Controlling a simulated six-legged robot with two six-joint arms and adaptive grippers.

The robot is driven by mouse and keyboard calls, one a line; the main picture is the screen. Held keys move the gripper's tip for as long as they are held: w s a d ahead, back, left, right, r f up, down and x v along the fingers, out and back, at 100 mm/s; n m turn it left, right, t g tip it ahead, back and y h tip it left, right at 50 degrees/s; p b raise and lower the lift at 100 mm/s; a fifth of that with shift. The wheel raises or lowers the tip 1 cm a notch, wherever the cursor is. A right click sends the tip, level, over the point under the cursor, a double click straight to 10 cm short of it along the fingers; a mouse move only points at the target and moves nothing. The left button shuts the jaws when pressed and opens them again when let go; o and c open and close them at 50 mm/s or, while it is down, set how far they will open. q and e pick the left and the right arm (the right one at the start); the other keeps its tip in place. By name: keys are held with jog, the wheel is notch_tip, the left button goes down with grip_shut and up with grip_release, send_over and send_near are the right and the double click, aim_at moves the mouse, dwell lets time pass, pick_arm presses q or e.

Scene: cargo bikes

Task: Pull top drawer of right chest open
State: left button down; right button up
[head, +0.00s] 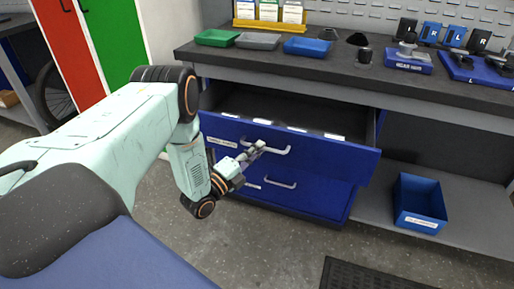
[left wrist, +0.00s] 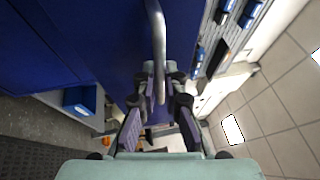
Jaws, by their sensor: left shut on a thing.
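The blue chest under the workbench has its top drawer (head: 330,162) pulled out, with the dark inside showing. The drawer's grey bar handle (head: 281,151) is on its front and also shows in the left wrist view (left wrist: 157,35). My left gripper (head: 253,153) is at the left end of this handle, shut on it. In the left wrist view the gripper's fingers (left wrist: 158,95) are on either side of the bar. The lower drawer (head: 318,200) is closed, with its own handle (head: 281,184). My right gripper is not in view.
The workbench top (head: 300,65) holds green, grey and blue trays and several tools. A blue bin (head: 420,203) stands on the low shelf to the right. A dark mat (head: 365,277) lies on the floor. Bare floor lies in front of the chest.

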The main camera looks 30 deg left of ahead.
pick_arm(q)
jog(key=shift+s, duration=0.1)
jog(key=c, duration=1.4)
grip_release()
jog(key=shift+s, duration=0.1)
jog(key=v, duration=1.1)
jog(key=shift+s+a, duration=0.1)
jog(key=shift+s, duration=0.3)
